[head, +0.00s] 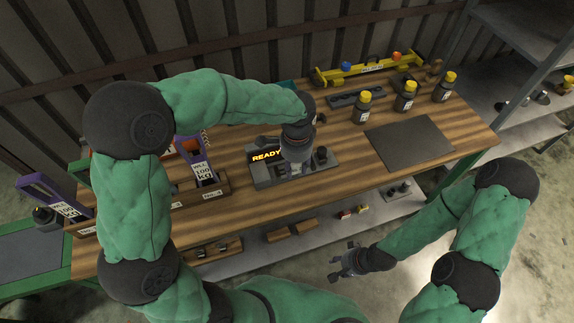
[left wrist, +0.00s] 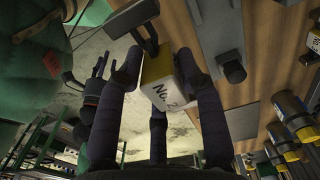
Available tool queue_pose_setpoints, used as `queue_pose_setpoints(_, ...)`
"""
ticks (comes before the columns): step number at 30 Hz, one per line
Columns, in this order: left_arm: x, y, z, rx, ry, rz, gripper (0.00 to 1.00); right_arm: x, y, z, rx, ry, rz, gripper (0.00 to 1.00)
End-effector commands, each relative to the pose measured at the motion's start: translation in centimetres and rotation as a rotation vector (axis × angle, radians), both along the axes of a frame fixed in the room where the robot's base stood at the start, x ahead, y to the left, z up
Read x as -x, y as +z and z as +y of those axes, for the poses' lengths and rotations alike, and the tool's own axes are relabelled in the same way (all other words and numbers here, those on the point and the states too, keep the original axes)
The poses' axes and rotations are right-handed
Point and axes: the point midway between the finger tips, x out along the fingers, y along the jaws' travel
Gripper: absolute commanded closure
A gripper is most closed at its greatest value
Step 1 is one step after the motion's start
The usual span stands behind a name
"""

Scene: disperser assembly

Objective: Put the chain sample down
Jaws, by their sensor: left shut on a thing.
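My left gripper (head: 294,168) points down over the grey test station (head: 262,179) with a lit READY display. In the left wrist view its fingers (left wrist: 160,75) are closed around a white and yellow block (left wrist: 163,88) labelled "No. 2". I cannot make out chain links on it, and in the head view the gripper hides it. I cannot tell whether the block touches the station. My right gripper (head: 347,264) is empty with its fingers spread, low in front of the table.
On the wooden table (head: 340,180), purple pieces with "100 kg" labels (head: 203,172) stand left of the station. Yellow-capped bottles (head: 362,108), a dark mat (head: 408,141) and a yellow rail (head: 368,69) are to the right and back. Bare tabletop lies right of the station.

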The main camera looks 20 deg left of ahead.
Motion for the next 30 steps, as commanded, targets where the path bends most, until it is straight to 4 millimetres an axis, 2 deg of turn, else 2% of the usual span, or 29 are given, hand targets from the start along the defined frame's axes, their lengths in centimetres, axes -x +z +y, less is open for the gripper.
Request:
queue_pose_setpoints(4,-2.7,-1.6,1.8,0.000,0.005,0.000,1.00,0.0,-0.8,0.0,0.000,0.000,0.000,0.60)
queue_pose_setpoints(9,-4.6,-4.5,3.1,0.000,0.005,0.002,1.00,0.0,-1.7,0.0,0.000,0.000,0.000,0.60)
queue_pose_setpoints(12,-5.5,-5.6,3.6,0.000,0.003,0.000,1.00,0.0,-1.9,0.0,0.000,0.000,0.001,0.60)
queue_pose_setpoints(20,-6.4,-6.8,4.2,0.000,0.002,0.000,1.00,0.0,-2.2,0.0,0.000,0.000,0.000,0.60)
queue_pose_setpoints(27,-6.7,-10.0,4.4,0.001,0.002,0.001,1.00,0.0,-3.6,0.0,0.000,0.000,0.000,0.60)
queue_pose_setpoints(30,-6.8,-10.4,4.4,0.000,0.002,-0.001,1.00,0.0,-3.7,0.0,0.000,0.000,0.001,0.60)
